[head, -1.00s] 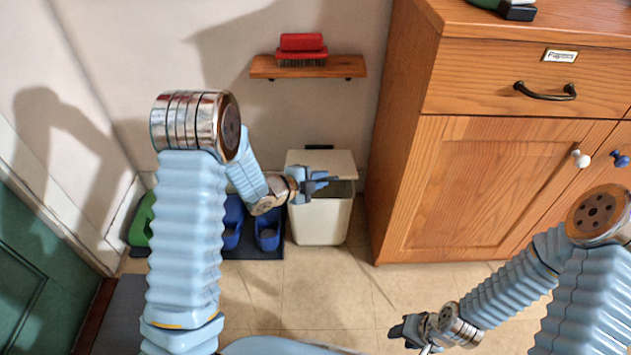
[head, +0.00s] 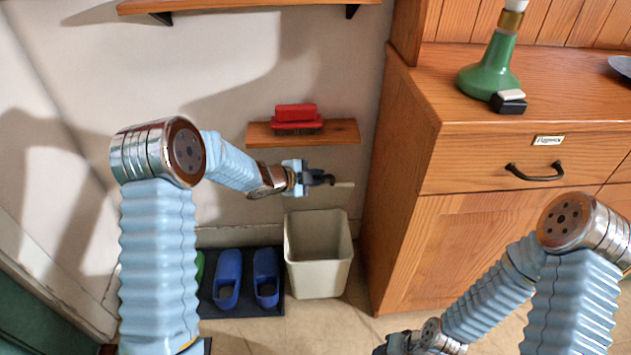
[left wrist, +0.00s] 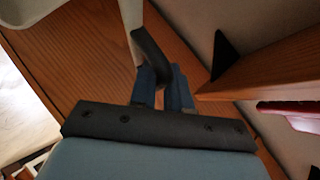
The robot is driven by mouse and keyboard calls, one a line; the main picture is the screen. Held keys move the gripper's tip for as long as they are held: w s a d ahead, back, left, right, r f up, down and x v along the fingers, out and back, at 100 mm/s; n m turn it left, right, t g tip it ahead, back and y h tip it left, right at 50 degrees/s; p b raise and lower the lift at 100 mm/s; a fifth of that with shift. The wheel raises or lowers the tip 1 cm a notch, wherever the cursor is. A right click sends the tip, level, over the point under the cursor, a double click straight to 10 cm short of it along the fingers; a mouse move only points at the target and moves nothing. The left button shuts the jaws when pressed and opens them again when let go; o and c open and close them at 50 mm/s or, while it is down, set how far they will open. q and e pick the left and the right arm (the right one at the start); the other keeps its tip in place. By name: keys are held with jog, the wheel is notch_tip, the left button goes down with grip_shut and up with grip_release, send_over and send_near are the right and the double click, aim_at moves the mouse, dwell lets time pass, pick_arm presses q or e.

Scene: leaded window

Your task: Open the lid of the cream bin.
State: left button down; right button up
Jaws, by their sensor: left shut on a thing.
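The cream bin (head: 318,270) stands on the floor beside the wooden cabinet, with its open top facing me. Its lid (head: 344,184) is raised above the back of the opening and shows only as a thin cream strip. My left gripper (head: 322,179) is at the lid, above the bin. In the left wrist view, the left gripper (left wrist: 163,90) is shut on the lid's dark handle (left wrist: 150,52), and part of the pale lid (left wrist: 132,25) shows beyond it. Whether the lid still joins the bin is hidden. My right gripper (head: 392,345) is at the bottom edge, partly cut off.
A small wall shelf (head: 345,132) with a red brush (head: 296,118) is just above my left gripper. The wooden cabinet (head: 400,220) stands close on the right. Blue shoes (head: 228,278) lie on a dark mat (head: 240,308) left of the bin.

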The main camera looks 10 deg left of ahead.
pick_arm(q)
jog(key=shift+w+a+r, duration=0.1)
jog(key=shift+w+a, duration=0.1)
jog(key=shift+w, duration=0.4)
pick_arm(e)
jog(key=shift+w+a+r, duration=0.1)
jog(key=shift+w+r, duration=0.1)
jog(key=shift+w, duration=0.25)
pick_arm(q)
jog(key=c, duration=1.2)
grip_release()
jog(key=v, duration=1.3)
jog(key=shift+s+r+p, duration=0.25)
jog(key=shift+p, duration=0.05)
pick_arm(e)
jog(key=shift+r, duration=0.25)
pick_arm(q)
jog(key=shift+a, duration=0.15)
